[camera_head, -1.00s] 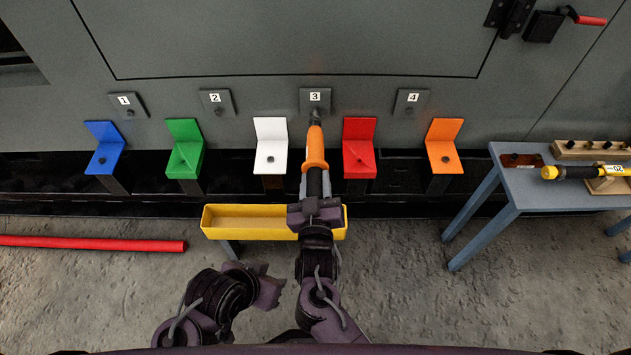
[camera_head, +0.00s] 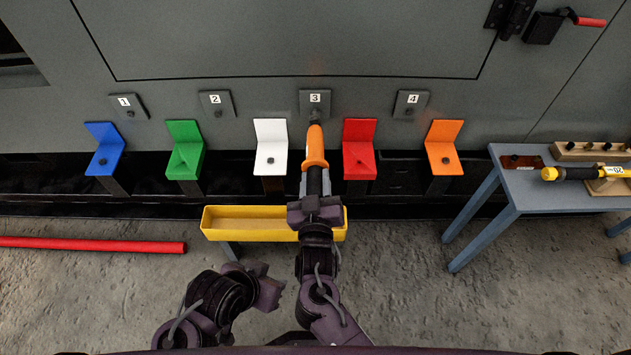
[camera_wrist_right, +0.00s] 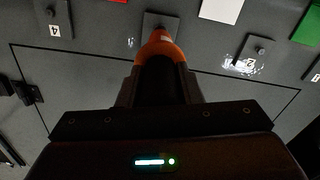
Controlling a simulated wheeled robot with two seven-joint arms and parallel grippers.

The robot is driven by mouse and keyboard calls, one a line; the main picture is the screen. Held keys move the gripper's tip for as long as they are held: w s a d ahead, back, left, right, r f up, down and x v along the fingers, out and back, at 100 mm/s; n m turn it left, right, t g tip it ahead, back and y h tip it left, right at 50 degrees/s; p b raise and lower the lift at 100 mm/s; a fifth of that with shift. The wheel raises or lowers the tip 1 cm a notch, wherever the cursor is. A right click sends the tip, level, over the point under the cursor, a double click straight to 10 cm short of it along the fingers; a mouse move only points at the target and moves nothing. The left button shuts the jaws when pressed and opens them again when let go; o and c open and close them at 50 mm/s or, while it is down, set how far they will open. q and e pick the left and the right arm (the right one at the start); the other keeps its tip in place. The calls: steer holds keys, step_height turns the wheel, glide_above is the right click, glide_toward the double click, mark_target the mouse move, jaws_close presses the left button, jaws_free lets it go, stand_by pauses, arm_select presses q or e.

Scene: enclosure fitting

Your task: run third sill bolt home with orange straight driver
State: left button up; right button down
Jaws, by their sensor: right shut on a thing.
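The orange straight driver (camera_head: 315,147) points away from me, its nose at the bolt on the plate marked 3 (camera_head: 314,99). I cannot tell whether the tip is seated on the bolt head, because the driver hides it. My right gripper (camera_head: 314,196) is shut on the driver's dark handle. In the right wrist view the driver (camera_wrist_right: 161,47) extends from the gripper (camera_wrist_right: 160,95) towards plate 3 (camera_wrist_right: 160,22). My left gripper (camera_head: 270,289) is empty, low over the floor; its jaw opening is unclear.
Plates 1 (camera_head: 128,106), 2 (camera_head: 217,103) and 4 (camera_head: 410,103) carry bolts. Blue (camera_head: 104,140), green (camera_head: 185,135), white (camera_head: 270,132), red (camera_head: 360,135) and orange (camera_head: 443,132) brackets jut below. A yellow tray (camera_head: 222,231) lies under the right arm. A blue-grey table (camera_head: 530,190) holds a yellow driver (camera_head: 575,173).

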steer(key=shift+w+r, duration=0.25)
steer(key=shift+w, duration=0.1)
stand_by(0.3)
steer(key=shift+w+p, duration=0.45)
steer(key=shift+p, duration=0.1)
stand_by(1.3)
steer(key=shift+r, duration=0.2)
stand_by(0.5)
steer(key=shift+s+a+f+p, duration=0.1)
steer(key=shift+s+p, duration=0.35)
steer(key=shift+s, duration=0.05)
steer(key=shift+s+f+p, duration=0.15)
steer(key=shift+s+p, duration=0.95)
steer(key=shift+s, duration=1.4)
